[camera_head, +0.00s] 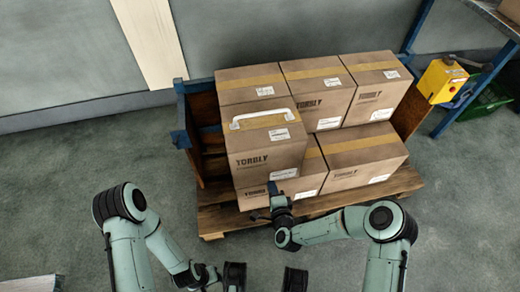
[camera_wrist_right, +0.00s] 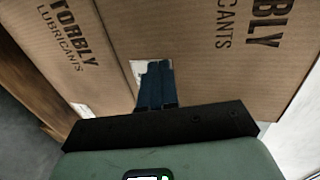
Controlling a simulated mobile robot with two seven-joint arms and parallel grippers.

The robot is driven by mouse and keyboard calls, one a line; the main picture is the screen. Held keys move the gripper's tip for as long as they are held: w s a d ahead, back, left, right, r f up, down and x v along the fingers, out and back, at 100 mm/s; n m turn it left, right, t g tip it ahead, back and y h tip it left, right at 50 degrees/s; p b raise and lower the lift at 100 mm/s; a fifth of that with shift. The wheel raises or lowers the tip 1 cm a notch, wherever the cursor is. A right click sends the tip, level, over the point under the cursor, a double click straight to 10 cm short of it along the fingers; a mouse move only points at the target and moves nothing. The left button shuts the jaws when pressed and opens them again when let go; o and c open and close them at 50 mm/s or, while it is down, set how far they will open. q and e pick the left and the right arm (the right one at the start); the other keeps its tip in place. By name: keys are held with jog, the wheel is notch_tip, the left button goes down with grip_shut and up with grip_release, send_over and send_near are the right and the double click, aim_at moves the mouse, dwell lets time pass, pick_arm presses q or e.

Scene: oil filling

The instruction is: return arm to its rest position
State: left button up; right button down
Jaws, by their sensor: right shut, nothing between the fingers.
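My right gripper (camera_head: 273,187) is in front of the stacked cardboard boxes, close to the lower front boxes. In the right wrist view its dark blue fingers (camera_wrist_right: 155,68) are together with nothing between them, pointing at the brown box faces. I cannot tell whether the fingertips touch the cardboard. My left gripper (camera_head: 208,275) is low in the head view, near my body and away from the boxes. It is small and partly cut off, so its jaws cannot be made out.
Several TORBLY boxes (camera_head: 362,155) stand on a wooden pallet (camera_head: 222,219) with blue-cornered wooden sides. A white handle (camera_head: 262,117) lies on the front left box. A yellow control box (camera_head: 442,80) is by a blue-framed table at right.

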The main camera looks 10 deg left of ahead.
jog(key=shift+s+d, duration=0.25)
jog(key=shift+s, duration=0.55)
